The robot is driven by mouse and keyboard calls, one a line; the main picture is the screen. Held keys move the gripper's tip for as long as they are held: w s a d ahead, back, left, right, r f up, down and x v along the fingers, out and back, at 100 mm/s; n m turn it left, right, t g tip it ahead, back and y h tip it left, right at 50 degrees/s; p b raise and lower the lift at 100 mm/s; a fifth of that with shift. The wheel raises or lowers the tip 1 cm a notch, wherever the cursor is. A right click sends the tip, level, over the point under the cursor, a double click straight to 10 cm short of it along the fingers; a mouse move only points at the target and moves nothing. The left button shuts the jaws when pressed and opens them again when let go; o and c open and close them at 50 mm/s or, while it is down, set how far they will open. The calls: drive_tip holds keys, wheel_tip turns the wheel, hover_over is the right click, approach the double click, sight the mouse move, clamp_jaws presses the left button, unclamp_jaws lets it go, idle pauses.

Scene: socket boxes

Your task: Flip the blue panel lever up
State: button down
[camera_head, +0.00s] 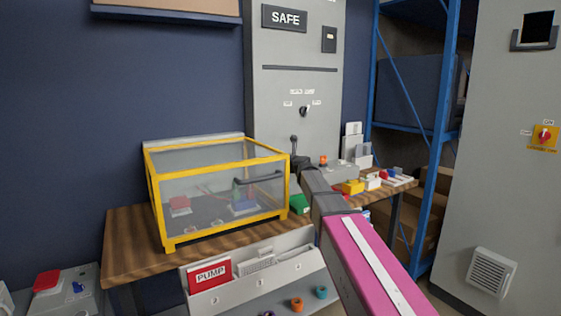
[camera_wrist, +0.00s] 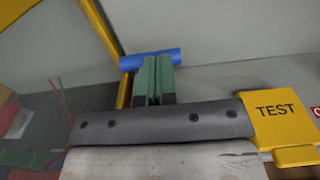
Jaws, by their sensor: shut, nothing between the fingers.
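A blue cylindrical bar (camera_wrist: 134,62), which looks like the grip of the blue panel lever, lies nearly level in the wrist view, in front of a grey surface. My gripper (camera_wrist: 158,66) shows two green fingers side by side, shut and empty. Their tips overlap the middle of the bar in the picture; I cannot tell whether they touch it. The lever's mount is hidden. In the head view my arm reaches in from the lower right towards the table's back, and I cannot make out the blue bar or the fingertips there.
A clear case with a yellow frame (camera_head: 160,205) stands on the wooden table (camera_head: 125,262), left of my arm. A yellow TEST flap (camera_wrist: 276,112) is right of my gripper. Small boxes crowd the table's right side. A PUMP panel (camera_head: 211,274) is in front.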

drive_tip(key=shift+w+a+r, duration=0.1)
drive_tip(key=shift+w+r, duration=0.05)
drive_tip(key=shift+w, duration=0.05)
drive_tip(key=shift+w+a+r+g+h, duration=0.1)
drive_tip(key=shift+w+a+g+h, duration=0.1)
drive_tip(key=shift+g+h, duration=0.15)
drive_tip(key=shift+w+a+r, duration=0.1)
drive_tip(key=shift+w, duration=0.15)
drive_tip(key=shift+w+a+r, duration=0.25)
drive_tip(key=shift+w+a, duration=0.15)
drive_tip(key=shift+w, duration=0.2)
